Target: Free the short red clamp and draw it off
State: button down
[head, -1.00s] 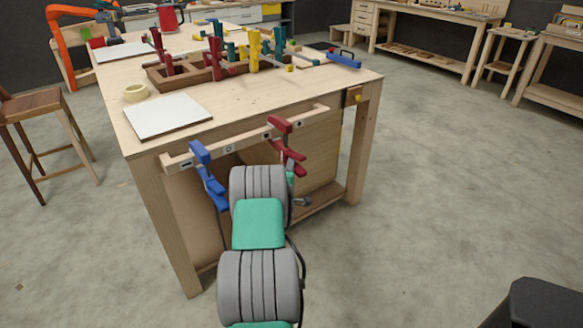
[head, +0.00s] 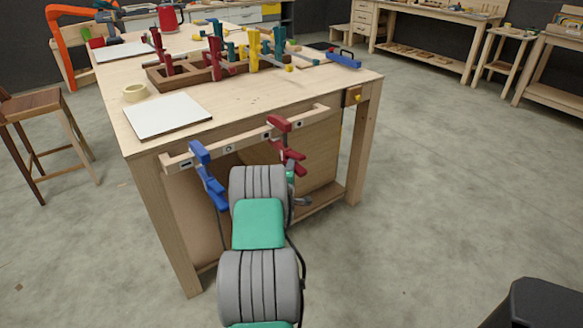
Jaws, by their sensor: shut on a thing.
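The short red clamp (head: 280,124) sits on the wooden rail (head: 240,143) along the front of the workbench. Its upper jaw lies over the rail and its lower red part (head: 292,160) hangs below. My gripper (head: 291,177) is at the lower end of the red clamp, shut on it; my own arm hides most of the gripper and the exact contact. A blue clamp (head: 200,153) hangs on the same rail to the left, clear of my gripper.
On the bench top (head: 240,95) are a white board (head: 167,116), a tape roll (head: 136,92) and a wooden holder (head: 165,80) with several coloured clamps. A stool (head: 40,105) stands at left.

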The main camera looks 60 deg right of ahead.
notch_tip(320, 180, down, 8)
jog(key=b, duration=0.6)
jog(key=shift+a+r, duration=0.15)
jog(key=shift+r, duration=0.1)
dwell(0.5)
